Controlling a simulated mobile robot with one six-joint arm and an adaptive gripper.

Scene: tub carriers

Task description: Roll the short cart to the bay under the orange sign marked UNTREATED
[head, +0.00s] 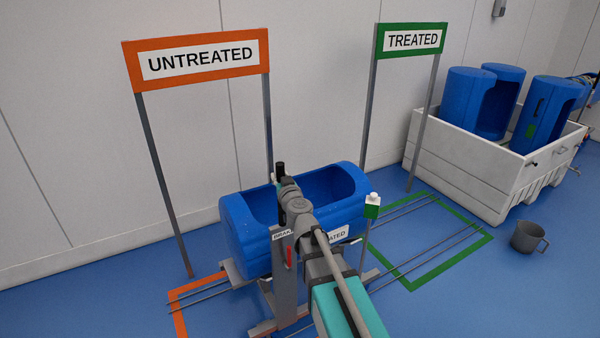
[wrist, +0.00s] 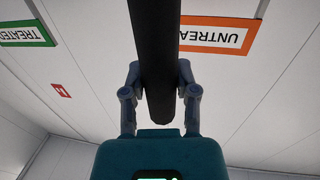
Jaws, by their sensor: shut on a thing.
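The cart (head: 234,274) is a grey frame bearing a blue tub (head: 240,235) lying on its side with its opening upward. It stands in front of the orange UNTREATED sign (head: 199,60), over part of the orange floor outline (head: 179,318). The tub label is partly hidden, showing only "ATED". A grey post (head: 280,262) has a label that appears to say BRAKE and a red lever. My gripper (wrist: 160,95) is shut on a dark round bar (wrist: 155,40), apparently the cart's handle. My arm hides part of the cart in the head view.
The green TREATED sign (head: 411,40) stands right, above a green floor outline (head: 480,244) with rails. A white crate (head: 462,178) holding blue tubs (head: 464,98) stands at far right. A grey bucket (head: 527,237) stands on the floor. The left floor is clear.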

